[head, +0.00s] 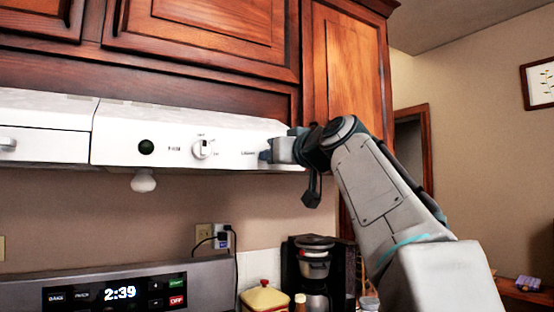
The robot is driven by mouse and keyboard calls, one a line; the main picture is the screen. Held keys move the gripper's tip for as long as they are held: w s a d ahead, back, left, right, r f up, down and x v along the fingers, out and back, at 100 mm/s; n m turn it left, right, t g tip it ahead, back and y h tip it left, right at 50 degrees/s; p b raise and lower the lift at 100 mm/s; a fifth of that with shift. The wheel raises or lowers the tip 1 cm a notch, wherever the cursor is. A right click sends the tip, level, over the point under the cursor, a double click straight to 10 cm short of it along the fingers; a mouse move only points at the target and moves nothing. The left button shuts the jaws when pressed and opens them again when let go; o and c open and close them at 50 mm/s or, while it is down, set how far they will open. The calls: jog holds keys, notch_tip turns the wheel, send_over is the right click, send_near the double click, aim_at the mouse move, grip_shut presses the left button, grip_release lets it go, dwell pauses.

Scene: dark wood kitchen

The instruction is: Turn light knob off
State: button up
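The white range hood (120,128) runs under the cabinets and has a round white knob (204,148) on its front, with small marks around it. A small label (248,153) further right on the hood is too small to read surely. My gripper (266,155) is at the right end of the hood front, close to its face and right of the label. It covers that part of the hood, so anything behind it, such as another knob, is hidden. I cannot tell whether its fingers are open or touching anything. A pale bulb (143,182) hangs under the hood.
Wood cabinets (205,35) are directly above the hood. A plugged outlet (205,236) is on the wall. Open air lies in front of the hood.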

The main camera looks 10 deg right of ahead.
dwell(0.5)
jog(key=o, duration=0.9)
jog(key=shift+o, duration=0.2)
jog(key=b+v, duration=0.2)
jog(key=v, duration=1.2)
jog(key=shift+w, duration=0.1)
